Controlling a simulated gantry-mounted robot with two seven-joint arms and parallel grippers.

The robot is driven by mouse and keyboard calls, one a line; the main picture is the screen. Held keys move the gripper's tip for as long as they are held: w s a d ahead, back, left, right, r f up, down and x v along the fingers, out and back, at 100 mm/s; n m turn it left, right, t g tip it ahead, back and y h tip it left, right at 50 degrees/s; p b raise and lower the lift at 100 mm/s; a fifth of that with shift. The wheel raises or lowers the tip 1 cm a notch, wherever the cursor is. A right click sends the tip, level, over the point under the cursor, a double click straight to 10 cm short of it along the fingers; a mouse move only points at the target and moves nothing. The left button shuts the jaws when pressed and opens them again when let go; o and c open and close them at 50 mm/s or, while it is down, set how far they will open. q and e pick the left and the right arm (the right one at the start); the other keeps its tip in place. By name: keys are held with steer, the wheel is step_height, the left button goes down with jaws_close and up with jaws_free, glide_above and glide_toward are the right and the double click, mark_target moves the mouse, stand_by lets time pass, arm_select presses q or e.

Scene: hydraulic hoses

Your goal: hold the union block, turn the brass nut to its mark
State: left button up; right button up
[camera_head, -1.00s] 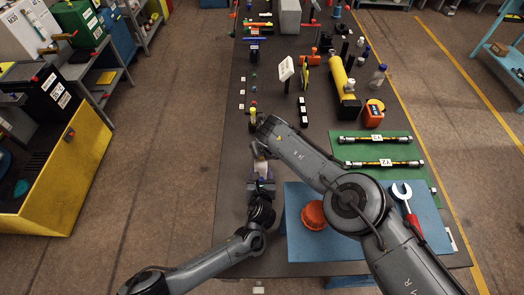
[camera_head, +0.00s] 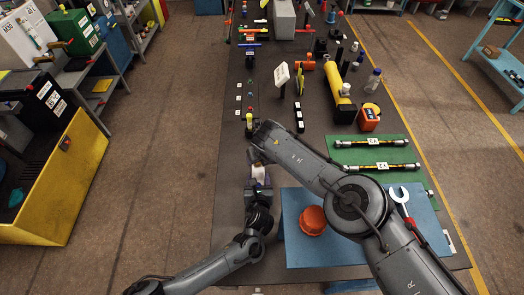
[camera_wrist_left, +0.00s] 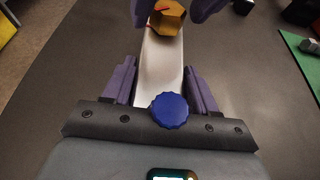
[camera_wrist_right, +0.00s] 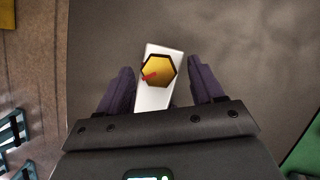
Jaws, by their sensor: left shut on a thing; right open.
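The union block (camera_wrist_left: 162,72) is a white bar; its pale part shows in the head view (camera_head: 259,173). My left gripper (camera_wrist_left: 160,88) is shut on it, one purple finger on each side. A blue round knob (camera_wrist_left: 169,110) sits at the block's near end in the left wrist view. The brass nut (camera_wrist_right: 158,71) is a gold hexagon with a red mark, on the block's far end. My right gripper (camera_wrist_right: 160,84) is open, its fingers apart on both sides of the nut. In the left wrist view its fingertips flank the nut (camera_wrist_left: 167,18). My right arm hides the nut in the head view.
A blue mat (camera_head: 342,257) with an orange cap (camera_head: 312,220) and a wrench (camera_head: 403,203) lies right of the grippers. A green mat (camera_head: 372,154) carries two hoses. Beyond stand a yellow cylinder (camera_head: 336,86) and a white sign (camera_head: 282,74).

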steer(key=v, duration=1.1)
steer(key=shift+s+r, duration=0.2)
steer(key=shift+r, duration=0.1)
steer(key=w+f+n, duration=0.1)
steer(key=f+n, duration=0.1)
steer(key=f, duration=0.1)
steer(key=w+f+n+g+y, duration=0.1)
steer(key=f+n, duration=0.1)
steer(key=f, duration=0.1)
steer(key=w+a+f+n, duration=0.1)
steer(key=w+f, duration=0.1)
steer(key=f, duration=0.1)
steer(key=shift+w+f+n+y, duration=0.1)
steer(key=shift+f+n+y, duration=0.2)
steer(key=shift+n+y, duration=0.1)
steer(key=shift+w+a+f, duration=0.15)
steer(key=shift+a+f, duration=0.25)
steer(key=shift+f, duration=0.2)
